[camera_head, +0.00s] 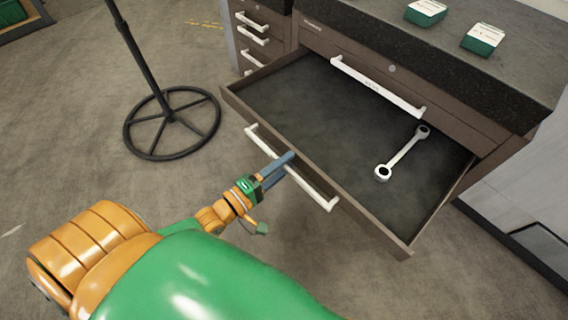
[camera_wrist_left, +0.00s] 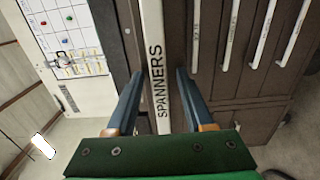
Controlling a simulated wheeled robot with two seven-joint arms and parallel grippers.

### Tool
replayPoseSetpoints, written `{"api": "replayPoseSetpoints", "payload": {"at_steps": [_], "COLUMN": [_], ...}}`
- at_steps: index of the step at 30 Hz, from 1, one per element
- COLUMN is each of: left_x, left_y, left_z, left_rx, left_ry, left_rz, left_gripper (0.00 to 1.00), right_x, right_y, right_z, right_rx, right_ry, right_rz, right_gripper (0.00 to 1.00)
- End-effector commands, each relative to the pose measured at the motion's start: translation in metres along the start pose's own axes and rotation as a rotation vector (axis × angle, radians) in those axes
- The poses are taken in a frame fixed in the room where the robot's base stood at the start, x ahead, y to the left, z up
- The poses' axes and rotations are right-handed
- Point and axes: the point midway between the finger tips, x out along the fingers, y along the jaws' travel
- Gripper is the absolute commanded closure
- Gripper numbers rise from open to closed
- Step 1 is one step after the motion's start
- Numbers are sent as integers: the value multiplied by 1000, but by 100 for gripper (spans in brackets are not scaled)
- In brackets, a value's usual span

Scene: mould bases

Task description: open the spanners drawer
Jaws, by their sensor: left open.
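The spanners drawer (camera_head: 330,115) stands pulled well out of the brown cabinet, and a double-ended spanner (camera_head: 403,153) lies on its dark floor at the right. Its white bar handle (camera_head: 312,188) runs along the drawer front. In the left wrist view the handle (camera_wrist_left: 152,40) carries the word SPANNERS and passes between my two blue fingers. My left gripper (camera_head: 285,163) is open at the handle, with a finger on either side and a gap beside the bar. I cannot tell whether a finger touches it. My right gripper is not in view.
A shut drawer with a white handle (camera_head: 375,86) is above the open one. Two green-and-white boxes (camera_head: 426,12) stand on the dark worktop. A black stand with a round base (camera_head: 172,123) is on the floor at the left. More drawers (camera_head: 255,38) are behind.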

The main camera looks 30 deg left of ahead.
Motion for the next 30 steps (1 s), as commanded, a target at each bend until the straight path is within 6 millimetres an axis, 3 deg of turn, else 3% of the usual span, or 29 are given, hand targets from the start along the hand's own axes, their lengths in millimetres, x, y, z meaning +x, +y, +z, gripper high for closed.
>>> {"api": "replayPoseSetpoints", "payload": {"at_steps": [9,12,25,28,29,30], "left_x": [-58,-68,-70,-73,-75,-82], "left_y": [-2,-1,-1,-28,-46,-78], "left_z": [0,0,0,-7,-12,-18], "left_rx": [0,0,4,118,195,322], "left_ry": [-1,-1,1,25,36,43], "left_rz": [-5,-3,-3,-88,-149,-258], "left_gripper": [48,48,48,48,48,48], "right_x": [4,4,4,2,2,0], "right_y": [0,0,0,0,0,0], "right_z": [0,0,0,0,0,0], "right_rx": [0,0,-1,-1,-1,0], "right_ry": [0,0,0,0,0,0], "right_rz": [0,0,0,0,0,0], "right_gripper": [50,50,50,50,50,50]}}
